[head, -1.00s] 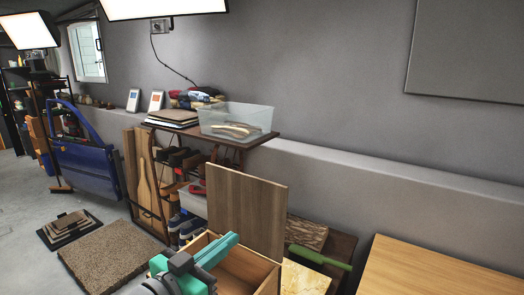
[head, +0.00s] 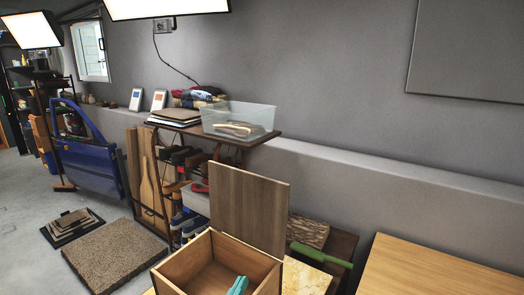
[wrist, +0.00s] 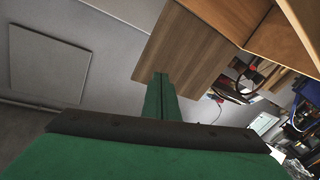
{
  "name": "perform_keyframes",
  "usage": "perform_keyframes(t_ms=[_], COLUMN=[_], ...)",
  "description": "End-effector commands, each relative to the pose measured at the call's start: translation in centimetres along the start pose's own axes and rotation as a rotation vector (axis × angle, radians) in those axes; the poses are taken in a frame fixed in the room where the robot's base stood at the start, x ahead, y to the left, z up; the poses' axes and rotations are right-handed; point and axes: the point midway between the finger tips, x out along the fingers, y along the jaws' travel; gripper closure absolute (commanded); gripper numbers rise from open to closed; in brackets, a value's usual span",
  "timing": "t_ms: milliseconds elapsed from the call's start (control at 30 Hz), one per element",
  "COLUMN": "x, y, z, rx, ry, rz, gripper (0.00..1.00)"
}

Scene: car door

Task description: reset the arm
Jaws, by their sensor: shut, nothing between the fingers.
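My gripper (head: 238,286) shows only as a small teal tip at the bottom edge of the head view. It overlaps the inside of an open wooden box (head: 183,266); I cannot tell whether it is in the box or in front of it. In the wrist view my gripper (wrist: 160,82) has its green fingers together, with nothing between them. The box's raised brown lid (head: 250,205) stands upright, and a brown board, seemingly this lid (wrist: 192,45), lies beyond the fingertips in the wrist view. The rest of my arm is hidden from the head view.
A blue car door (head: 88,165) stands at the left. A shelf table (head: 262,139) holds a clear bin (head: 240,120) along the wall. A wooden table (head: 440,270) is at the right.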

Motion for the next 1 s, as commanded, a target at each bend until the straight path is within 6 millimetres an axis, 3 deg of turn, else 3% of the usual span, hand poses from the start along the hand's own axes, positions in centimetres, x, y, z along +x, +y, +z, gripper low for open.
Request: perform_keyframes(t_ms=[100, 267, 500, 800, 1000], x=[-1.1, -3.1, -7.6, -15.0, -20.5], y=[-0.4, -0.7, -0.5, 1.2, 2.9], z=[4.2, 9.2, 15.9, 22.3, 24.9], rx=[-0.048, -0.088, -0.100, -0.045, 0.028], ry=[-0.002, -0.004, -0.021, -0.060, -0.092], rz=[-0.065, -0.153, -0.274, -0.386, -0.425], gripper=[1.00, 1.00, 1.00, 1.00, 1.00])
